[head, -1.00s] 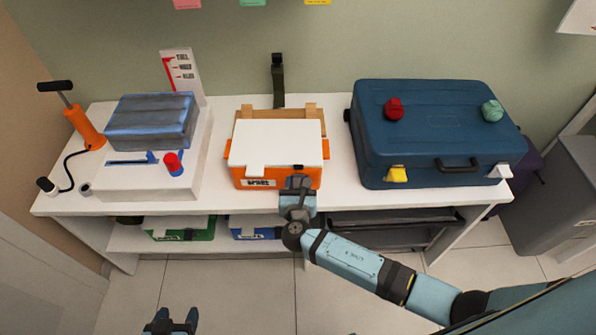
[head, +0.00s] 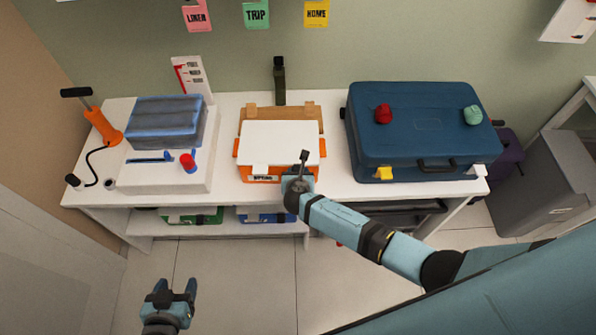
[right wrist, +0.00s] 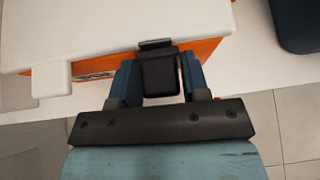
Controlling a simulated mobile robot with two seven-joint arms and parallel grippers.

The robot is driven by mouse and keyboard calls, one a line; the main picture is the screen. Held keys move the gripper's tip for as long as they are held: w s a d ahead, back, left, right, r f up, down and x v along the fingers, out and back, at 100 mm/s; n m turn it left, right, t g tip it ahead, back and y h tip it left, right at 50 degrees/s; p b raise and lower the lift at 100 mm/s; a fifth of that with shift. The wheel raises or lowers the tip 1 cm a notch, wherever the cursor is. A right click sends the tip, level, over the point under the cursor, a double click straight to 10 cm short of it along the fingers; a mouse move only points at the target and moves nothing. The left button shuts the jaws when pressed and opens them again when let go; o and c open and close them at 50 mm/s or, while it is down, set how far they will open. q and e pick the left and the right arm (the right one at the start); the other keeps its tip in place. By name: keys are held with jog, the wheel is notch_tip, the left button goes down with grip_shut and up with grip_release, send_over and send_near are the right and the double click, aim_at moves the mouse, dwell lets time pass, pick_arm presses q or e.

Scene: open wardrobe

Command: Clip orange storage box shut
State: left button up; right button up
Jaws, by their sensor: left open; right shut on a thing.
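The orange storage box (head: 244,173) stands on the white bench with its white lid (head: 279,143) lying flat on top. A white tab (head: 260,171) hangs over the left part of its front; it also shows in the right wrist view (right wrist: 52,79). My right gripper (head: 297,180) is at the box's right front edge. In the right wrist view its blue fingers (right wrist: 158,82) are shut on a dark clip-like piece (right wrist: 158,72) at the lid's edge. Whether the piece is latched cannot be told. My left gripper (head: 175,288) is open and empty, low in front of the bench.
A blue suitcase (head: 420,133) stands right of the box. A white case with a blue-grey bundle (head: 165,122) and an orange pump (head: 103,127) stand left. Green (head: 190,217) and blue bins sit on the lower shelf. The floor in front is clear.

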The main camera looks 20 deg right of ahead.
dwell(0.3)
jog(key=o, duration=0.8)
jog(key=shift+f, duration=0.1)
jog(key=v, duration=1.3)
jog(key=shift+s+r, duration=0.3)
jog(key=shift+a, duration=0.15)
